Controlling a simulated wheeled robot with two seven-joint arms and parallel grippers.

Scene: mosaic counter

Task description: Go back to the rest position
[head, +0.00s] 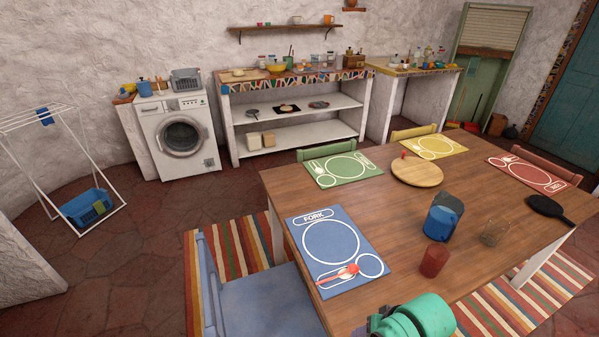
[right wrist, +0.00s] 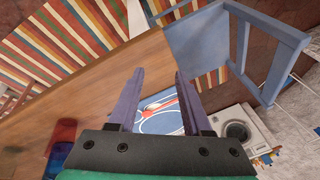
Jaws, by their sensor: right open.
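My right gripper (right wrist: 158,76) is open in the right wrist view, its two purple-grey fingers apart with nothing between them. In the head view my green right arm shows at the bottom edge, over the near side of the wooden table (head: 300,190), and its fingers are barely visible there. A red spoon (head: 338,275) lies on the blue placemat (head: 307,262), apart from the gripper. The spoon also shows beyond the fingers in the right wrist view (right wrist: 170,105). My left gripper is in neither view.
A blue cup (head: 438,223), a red cup (head: 433,261) and a clear glass (head: 495,233) stand near my right arm. A round wooden board (head: 417,172) and a black paddle (head: 548,209) lie farther off. A blue chair (head: 262,302) stands at the table's left side.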

